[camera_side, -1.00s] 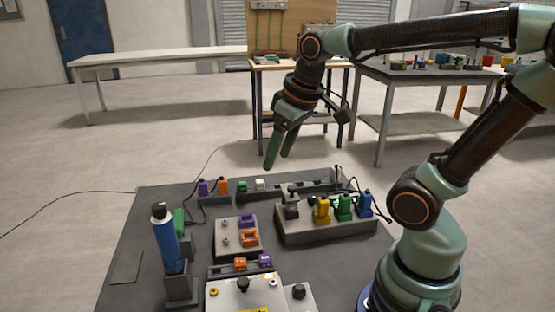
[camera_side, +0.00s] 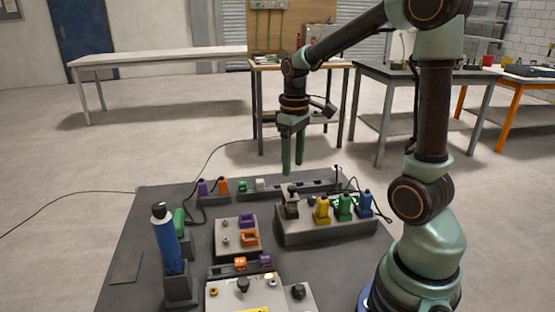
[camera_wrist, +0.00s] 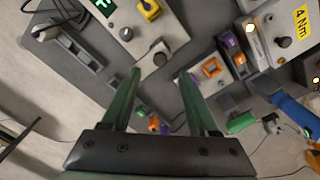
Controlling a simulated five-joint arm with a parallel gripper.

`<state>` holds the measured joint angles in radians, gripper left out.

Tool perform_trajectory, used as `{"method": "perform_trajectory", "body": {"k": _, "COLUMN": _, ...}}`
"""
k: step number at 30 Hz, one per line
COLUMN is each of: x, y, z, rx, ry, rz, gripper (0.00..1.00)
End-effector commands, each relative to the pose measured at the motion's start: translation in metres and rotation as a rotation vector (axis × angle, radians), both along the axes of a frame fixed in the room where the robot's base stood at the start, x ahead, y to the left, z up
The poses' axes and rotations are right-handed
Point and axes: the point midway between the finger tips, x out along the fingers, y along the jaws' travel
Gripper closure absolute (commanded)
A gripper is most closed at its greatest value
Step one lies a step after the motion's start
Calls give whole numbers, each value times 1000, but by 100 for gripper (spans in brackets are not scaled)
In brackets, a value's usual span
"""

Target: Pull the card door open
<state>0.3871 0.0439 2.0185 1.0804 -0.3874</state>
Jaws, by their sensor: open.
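My gripper (camera_side: 292,170) is open and empty, pointing straight down above the back part of the dark bench board (camera_side: 208,290). In the wrist view its two green fingers (camera_wrist: 160,76) stand apart with nothing between them. I cannot make out a card door in either view. A grey block (camera_side: 325,235) lies below and to the right of the gripper, bearing a black-topped piece (camera_side: 291,203) and yellow, green and blue plugs. A low grey bar (camera_side: 305,188) runs along the back edge; its slotted part (camera_wrist: 75,48) shows at upper left in the wrist view.
A blue cylinder tool (camera_side: 165,240) stands in a holder at left. A panel with purple and orange sockets (camera_side: 249,238) and a grey knobbed box (camera_side: 230,300) lie nearer the front. Small coloured plugs (camera_side: 223,186) line the back left. Cables run off the board.

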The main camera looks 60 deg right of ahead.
Motion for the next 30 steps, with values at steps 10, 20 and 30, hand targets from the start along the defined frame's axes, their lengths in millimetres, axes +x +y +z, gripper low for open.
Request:
{"method": "perform_trajectory", "body": {"k": 10, "x": 0, "y": 0, "z": -54, "rx": 1, "ry": 2, "rz": 0, "gripper": 40}}
{"method": "perform_trajectory", "body": {"k": 20, "x": 0, "y": 0, "z": -63, "rx": 0, "ry": -1, "rz": 0, "gripper": 40}}
{"method": "perform_trajectory", "body": {"k": 30, "x": 0, "y": 0, "z": -63, "rx": 0, "ry": -1, "rz": 0, "gripper": 100}}
